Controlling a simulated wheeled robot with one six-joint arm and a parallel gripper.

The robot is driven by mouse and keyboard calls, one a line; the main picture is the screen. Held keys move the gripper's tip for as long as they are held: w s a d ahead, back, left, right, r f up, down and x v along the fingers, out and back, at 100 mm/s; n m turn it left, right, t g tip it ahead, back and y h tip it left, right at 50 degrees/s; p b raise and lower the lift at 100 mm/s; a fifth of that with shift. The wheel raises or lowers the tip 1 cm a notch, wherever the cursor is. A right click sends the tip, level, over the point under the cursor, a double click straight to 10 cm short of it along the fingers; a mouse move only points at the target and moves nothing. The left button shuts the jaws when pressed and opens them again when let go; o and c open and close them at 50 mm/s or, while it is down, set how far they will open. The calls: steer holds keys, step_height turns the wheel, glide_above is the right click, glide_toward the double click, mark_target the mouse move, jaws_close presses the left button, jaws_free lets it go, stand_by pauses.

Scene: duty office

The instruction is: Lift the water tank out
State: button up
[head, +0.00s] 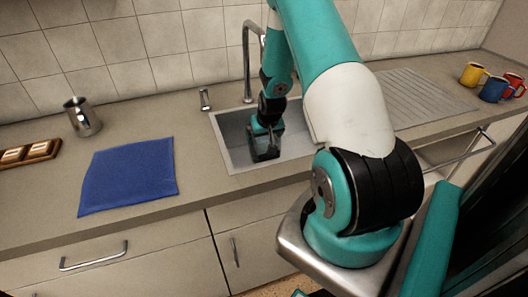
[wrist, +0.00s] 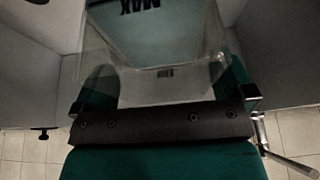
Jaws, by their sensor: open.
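The water tank is a clear, see-through box with an upside-down MAX mark; it fills the upper middle of the wrist view (wrist: 150,50). My gripper (wrist: 168,92) is open, with one green finger at each side of the tank. I cannot tell whether the fingers touch it. In the head view, my gripper (head: 265,152) points down inside the grey sink (head: 230,127) and hides most of the tank there. The tank's lower part is hard to make out.
A tall tap (head: 247,60) rises behind the sink, close to my arm. A blue cloth (head: 130,175), a metal jug (head: 82,116) and a wooden tray (head: 40,150) lie to the left. A ridged drainboard (head: 420,97) and several mugs (head: 492,88) are to the right.

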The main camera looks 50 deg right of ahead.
steer(key=shift+f, duration=0.1)
stand_by(0.3)
steer(key=c, duration=1.7)
steer(key=shift+c, duration=0.2)
